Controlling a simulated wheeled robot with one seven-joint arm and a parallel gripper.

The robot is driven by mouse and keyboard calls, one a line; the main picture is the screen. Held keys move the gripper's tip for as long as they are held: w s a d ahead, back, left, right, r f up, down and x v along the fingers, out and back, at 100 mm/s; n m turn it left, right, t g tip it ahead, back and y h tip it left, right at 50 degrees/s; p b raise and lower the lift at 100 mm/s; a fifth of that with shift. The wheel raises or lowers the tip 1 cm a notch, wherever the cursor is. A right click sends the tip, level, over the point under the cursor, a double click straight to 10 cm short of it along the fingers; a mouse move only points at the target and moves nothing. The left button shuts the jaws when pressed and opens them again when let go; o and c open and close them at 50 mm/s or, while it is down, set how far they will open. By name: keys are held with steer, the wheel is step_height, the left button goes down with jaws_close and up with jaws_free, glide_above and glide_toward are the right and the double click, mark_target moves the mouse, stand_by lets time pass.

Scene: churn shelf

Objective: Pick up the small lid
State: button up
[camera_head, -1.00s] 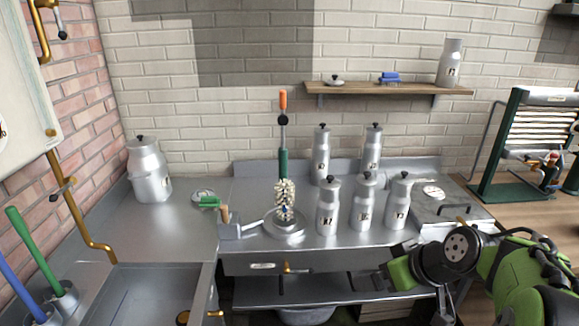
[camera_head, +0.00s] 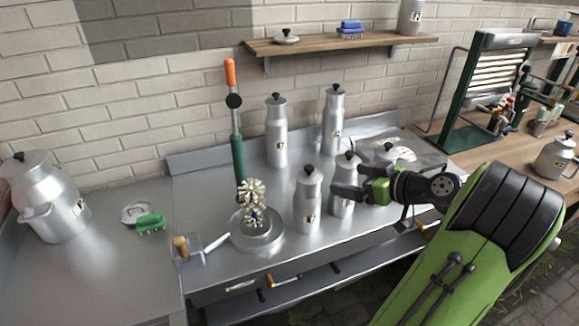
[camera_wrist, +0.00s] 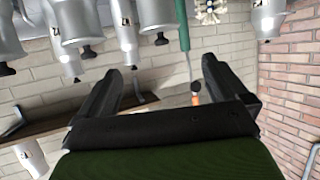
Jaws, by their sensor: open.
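The small lid (camera_head: 286,36) is a silvery disc with a dark knob, lying knob up on the left part of the wooden wall shelf (camera_head: 375,50). My gripper (camera_head: 338,181) is open and empty, pointing left among the metal bottles on the counter, well below and to the right of the lid. In the wrist view, which looks upside down, my two dark fingers (camera_wrist: 161,92) stand wide apart with nothing between them that I hold. I cannot make out the lid in that view.
Capped bottles (camera_head: 308,200) stand close around my gripper, with taller ones (camera_head: 276,130) behind. An orange-topped green brush stand (camera_head: 237,150) rises left of them.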

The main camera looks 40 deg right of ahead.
mark_target(313, 172)
steer(key=x, duration=1.5)
steer(key=shift+w+a, duration=0.1)
steer(key=c, duration=0.9)
steer(key=shift+o, duration=0.2)
step_height(313, 172, up, 10)
steer(key=shift+p, duration=0.7)
